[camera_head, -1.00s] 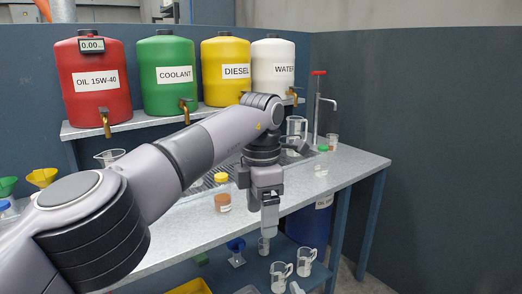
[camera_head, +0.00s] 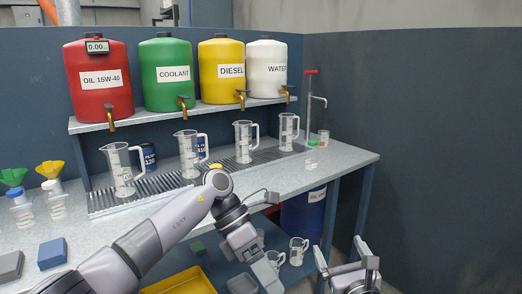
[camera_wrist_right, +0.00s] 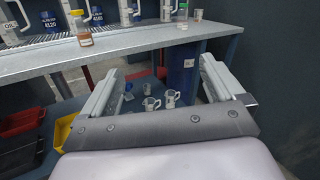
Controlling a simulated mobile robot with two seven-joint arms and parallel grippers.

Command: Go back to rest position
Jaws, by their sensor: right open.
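My left arm comes in from the lower left in the head view. Its gripper (camera_head: 268,277) points down in front of the workbench's front edge, low in the picture. Its fingers are too unclear to tell open from shut. My right gripper (camera_head: 340,247) is at the lower right of the head view, in front of the bench. Its two fingers are wide apart with nothing between them. The right wrist view also shows this open gripper (camera_wrist_right: 160,65), with the bench ahead of it and the lower shelf beyond its fingers.
The workbench (camera_head: 340,166) carries several clear jugs on a drain grate (camera_head: 150,184). Four coloured tanks stand on a shelf above, including a red oil tank (camera_head: 98,80). Below are a yellow tray (camera_head: 180,282), small jugs (camera_head: 298,250) and a blue drum (camera_head: 302,215). Walls stand behind and right.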

